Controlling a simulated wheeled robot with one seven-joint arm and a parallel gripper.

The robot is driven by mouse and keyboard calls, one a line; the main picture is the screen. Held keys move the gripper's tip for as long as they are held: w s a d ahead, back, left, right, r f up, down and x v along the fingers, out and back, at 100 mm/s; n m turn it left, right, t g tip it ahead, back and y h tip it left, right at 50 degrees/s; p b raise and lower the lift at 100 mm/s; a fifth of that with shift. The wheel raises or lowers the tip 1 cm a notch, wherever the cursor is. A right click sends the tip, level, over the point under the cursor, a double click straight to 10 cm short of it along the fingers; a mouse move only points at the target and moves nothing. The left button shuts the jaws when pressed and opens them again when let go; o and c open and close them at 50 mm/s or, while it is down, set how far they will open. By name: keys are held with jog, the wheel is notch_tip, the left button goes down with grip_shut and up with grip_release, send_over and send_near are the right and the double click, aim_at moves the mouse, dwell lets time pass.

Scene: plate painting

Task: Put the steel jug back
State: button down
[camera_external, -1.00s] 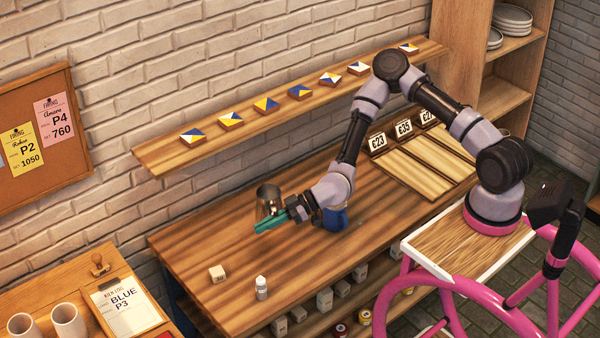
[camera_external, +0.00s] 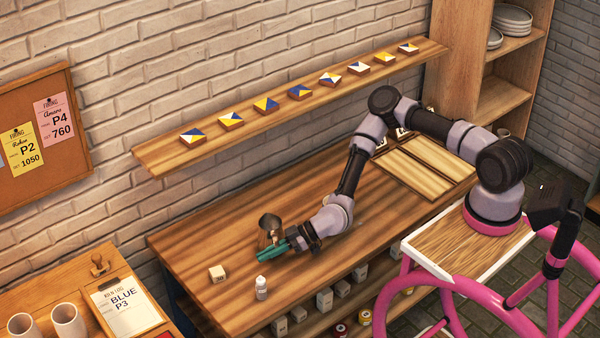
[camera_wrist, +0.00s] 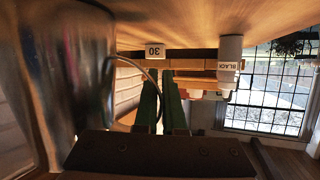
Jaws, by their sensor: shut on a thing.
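The steel jug (camera_external: 270,226) is at the middle of the workbench, left of my wrist. My gripper (camera_external: 268,251) has teal fingers and is shut on the jug's handle. In the wrist view the jug's shiny body (camera_wrist: 60,80) fills the left side, and its thin curved handle (camera_wrist: 152,82) passes at the green fingers (camera_wrist: 160,100). The jug's lower part is partly hidden by the fingers in the outside view. I cannot tell whether its base touches the bench.
A small cube block (camera_external: 217,274) and a white bottle (camera_external: 262,288) stand on the bench (camera_external: 200,235) in front of the jug. A wall shelf (camera_external: 160,153) with several painted tiles runs above. Wooden panels (camera_external: 430,165) lie at the bench's right.

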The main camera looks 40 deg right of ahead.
jog(key=c, duration=1.4)
grip_release()
jog(key=shift+f, duration=0.15)
jog(key=shift+c, duration=0.2)
jog(key=o, duration=0.4)
jog(key=shift+o, duration=0.2)
